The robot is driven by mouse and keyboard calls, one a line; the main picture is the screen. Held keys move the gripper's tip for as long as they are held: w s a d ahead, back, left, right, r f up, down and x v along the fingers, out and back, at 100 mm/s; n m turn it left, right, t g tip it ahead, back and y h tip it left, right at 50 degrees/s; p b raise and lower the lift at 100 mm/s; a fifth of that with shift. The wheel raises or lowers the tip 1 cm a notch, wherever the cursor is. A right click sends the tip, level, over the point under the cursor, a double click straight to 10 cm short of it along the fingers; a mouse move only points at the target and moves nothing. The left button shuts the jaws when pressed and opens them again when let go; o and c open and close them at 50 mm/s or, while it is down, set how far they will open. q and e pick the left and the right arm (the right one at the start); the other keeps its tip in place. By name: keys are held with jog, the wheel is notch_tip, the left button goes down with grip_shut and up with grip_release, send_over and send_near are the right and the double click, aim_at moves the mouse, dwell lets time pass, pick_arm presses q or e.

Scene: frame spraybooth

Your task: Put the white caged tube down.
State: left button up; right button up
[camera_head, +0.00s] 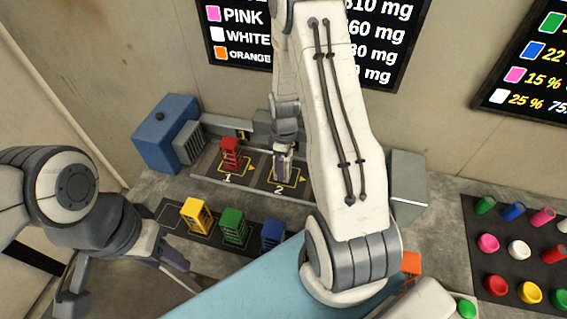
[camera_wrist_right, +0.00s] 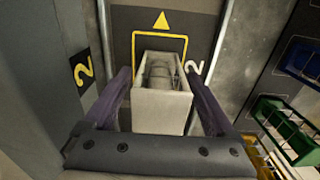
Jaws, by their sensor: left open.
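The white caged tube (camera_wrist_right: 162,108) is between the fingers of my right gripper (camera_wrist_right: 160,82), inside the yellow outline of pad 2 (camera_wrist_right: 159,42). Both fingers lie along its sides and look closed on it. Whether its base rests on the pad I cannot tell. In the head view my right gripper (camera_head: 283,165) points down at pad 2 (camera_head: 290,184) and mostly hides the tube.
A red caged tube (camera_head: 230,152) stands on pad 1, left of pad 2. Yellow (camera_head: 197,215), green (camera_head: 234,227) and blue (camera_head: 272,235) caged tubes stand on a dark strip nearer me. A blue machine (camera_head: 165,133) is at the left; grey walls flank the pads.

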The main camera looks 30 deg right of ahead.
jog(key=shift+r, duration=0.1)
jog(key=shift+r, duration=0.2)
notch_tip(320, 180, up, 12)
jog(key=shift+f+b, duration=0.1)
jog(key=shift+b, duration=0.85)
jog(key=s+a+r, duration=0.3)
jog(key=a, duration=0.6)
jog(key=s+a+r, duration=0.3)
jog(key=a, duration=0.6)
jog(key=s+a+r+m+y, duration=0.1)
jog(key=s+a, duration=0.6)
jog(key=s, duration=0.7)
jog(key=shift+a+r, duration=0.2)
jog(key=shift+r, duration=0.35)
